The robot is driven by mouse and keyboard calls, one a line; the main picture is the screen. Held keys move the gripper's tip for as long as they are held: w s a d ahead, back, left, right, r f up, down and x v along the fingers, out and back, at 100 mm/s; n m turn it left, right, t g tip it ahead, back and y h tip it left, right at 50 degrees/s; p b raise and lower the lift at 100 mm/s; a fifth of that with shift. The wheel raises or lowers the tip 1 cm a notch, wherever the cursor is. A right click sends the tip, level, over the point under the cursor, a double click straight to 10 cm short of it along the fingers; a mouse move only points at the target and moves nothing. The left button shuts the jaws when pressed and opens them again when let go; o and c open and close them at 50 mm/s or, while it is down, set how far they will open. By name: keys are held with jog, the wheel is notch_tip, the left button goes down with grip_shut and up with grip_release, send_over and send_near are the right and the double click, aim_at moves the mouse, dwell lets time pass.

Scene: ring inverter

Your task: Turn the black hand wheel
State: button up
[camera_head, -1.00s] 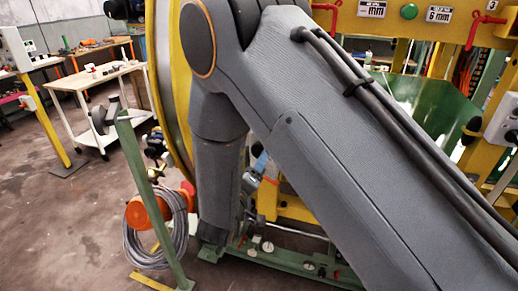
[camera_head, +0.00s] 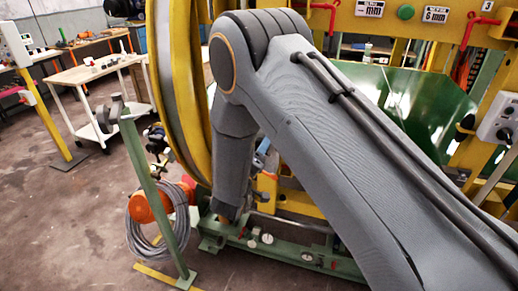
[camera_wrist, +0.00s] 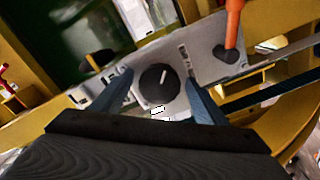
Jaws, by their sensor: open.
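In the wrist view, a round black knob with a white pointer line (camera_wrist: 158,84) sits on a pale grey panel (camera_wrist: 207,42). It is the black wheel-like part nearest my gripper (camera_wrist: 159,79). My gripper's two blue-grey fingers are apart, one on each side of the knob in the picture. I cannot tell whether they touch it or how far off it is. In the head view, my arm hides the gripper, and I cannot make out this knob there.
A second dark knob (camera_wrist: 228,55) and an orange bar (camera_wrist: 233,18) are on the right of the panel. Yellow beams surround it. In the head view, a large yellow ring (camera_head: 172,90) and green post (camera_head: 150,190) stand left of my arm. Open floor lies further left.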

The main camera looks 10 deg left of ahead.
jog(key=shift+c, duration=0.5)
jog(key=c, duration=1)
jog(key=shift+o, duration=0.2)
jog(key=shift+m, duration=0.3)
